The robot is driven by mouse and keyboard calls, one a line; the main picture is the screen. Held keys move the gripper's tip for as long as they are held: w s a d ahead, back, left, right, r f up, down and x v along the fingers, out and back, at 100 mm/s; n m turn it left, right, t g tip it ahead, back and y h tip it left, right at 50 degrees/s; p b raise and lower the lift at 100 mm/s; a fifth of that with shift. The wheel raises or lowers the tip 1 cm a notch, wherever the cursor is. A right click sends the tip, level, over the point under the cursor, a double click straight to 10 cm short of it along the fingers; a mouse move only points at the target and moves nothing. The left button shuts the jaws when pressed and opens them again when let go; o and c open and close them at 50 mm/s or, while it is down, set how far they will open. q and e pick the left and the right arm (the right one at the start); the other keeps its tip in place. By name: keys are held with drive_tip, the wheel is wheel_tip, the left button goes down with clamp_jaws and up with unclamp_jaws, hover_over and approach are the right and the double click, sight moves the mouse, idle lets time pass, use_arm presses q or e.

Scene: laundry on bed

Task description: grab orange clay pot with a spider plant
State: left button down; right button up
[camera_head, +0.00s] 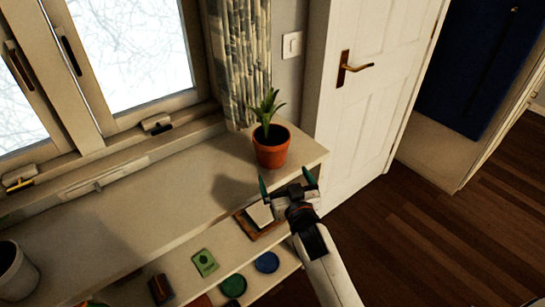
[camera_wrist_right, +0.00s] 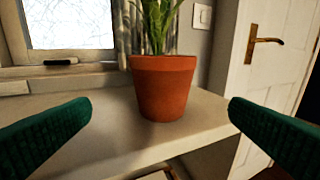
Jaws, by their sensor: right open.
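The orange clay pot (camera_head: 271,149) with a green spider plant (camera_head: 267,108) stands upright on the right end of the shelf top, near the curtain. In the right wrist view the pot (camera_wrist_right: 163,88) sits ahead, between the two spread fingers and beyond their tips; the plant's leaves (camera_wrist_right: 158,22) are cut off at the top edge. My right gripper (camera_head: 290,184) is open and empty, in front of the pot and apart from it. My left gripper is not in view.
The shelf top (camera_head: 150,200) is mostly clear, with a pale pot (camera_head: 15,272) at its left end. Lower shelves hold a framed item (camera_head: 258,220), a green card (camera_head: 205,262) and round objects. A window and curtain (camera_head: 240,60) are behind; a white door (camera_head: 375,95) is right.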

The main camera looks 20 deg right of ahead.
sight(276, 149)
drive_tip(key=shift+t, duration=0.4)
drive_tip(key=w, duration=0.2)
drive_tip(key=w+r, duration=0.1)
drive_tip(key=w, duration=0.1)
drive_tip(key=w+r, duration=0.1)
drive_tip(key=w, duration=0.1)
drive_tip(key=shift+w+d+r+p, duration=0.15)
drive_tip(key=shift+d+r+p, duration=0.1)
drive_tip(key=shift+p, duration=0.15)
drive_tip(key=shift+w, duration=0.8)
drive_tip(key=w, duration=0.4)
drive_tip(key=shift+w+d+f+p, duration=0.15)
drive_tip(key=shift+w+p, duration=0.05)
drive_tip(key=shift+p, duration=0.2)
drive_tip(key=shift+s, duration=0.1)
drive_tip(key=c, duration=1.1)
drive_tip(key=shift+r, duration=0.2)
drive_tip(key=shift+c, duration=0.3)
